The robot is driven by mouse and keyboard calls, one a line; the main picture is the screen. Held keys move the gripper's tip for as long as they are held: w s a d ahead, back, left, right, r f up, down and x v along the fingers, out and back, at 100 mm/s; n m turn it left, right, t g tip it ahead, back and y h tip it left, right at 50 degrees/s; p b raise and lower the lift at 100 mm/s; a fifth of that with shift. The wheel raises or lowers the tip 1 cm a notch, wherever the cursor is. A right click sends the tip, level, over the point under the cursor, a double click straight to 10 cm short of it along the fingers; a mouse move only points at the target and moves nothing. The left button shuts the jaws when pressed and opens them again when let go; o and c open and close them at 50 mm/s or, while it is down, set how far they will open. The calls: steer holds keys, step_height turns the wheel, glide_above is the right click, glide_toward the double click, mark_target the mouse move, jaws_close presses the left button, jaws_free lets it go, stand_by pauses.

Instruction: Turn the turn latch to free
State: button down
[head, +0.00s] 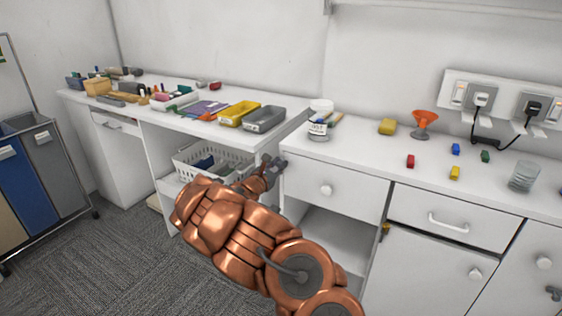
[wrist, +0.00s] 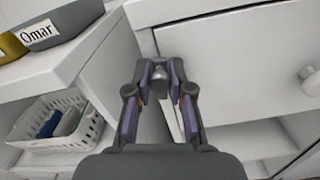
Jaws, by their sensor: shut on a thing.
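The turn latch (wrist: 158,73) shows in the wrist view as a small grey metal piece at the left edge of the white drawer front (wrist: 235,70). My gripper (wrist: 162,70) is shut on it, with one fingertip on each side. The fingers hide part of the latch, so its exact turn angle is hard to tell. In the head view my gripper (head: 273,166) is at the upper left corner of the drawer front (head: 325,188), just below the counter. The latch is hidden there behind my gripper. The drawer looks closed.
A white basket (head: 215,160) stands on a shelf left of my gripper. Yellow and grey bins (head: 265,119) stand on the desk above. A round drawer knob (head: 326,190) sticks out to the right. An open compartment (head: 335,240) lies below the drawer. Carpet floor is free at front left.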

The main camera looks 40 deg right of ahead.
steer(key=shift+w+a+r+n+p, duration=0.1)
steer(key=shift+w+n+p, duration=0.15)
steer(key=shift+n, duration=0.3)
steer(key=shift+w+a+n+p, duration=0.15)
steer(key=shift+n+p, duration=0.15)
steer(key=shift+n, duration=0.25)
steer(key=shift+d, duration=0.1)
steer(key=c, duration=1)
jaws_free()
steer(key=shift+v, duration=6)
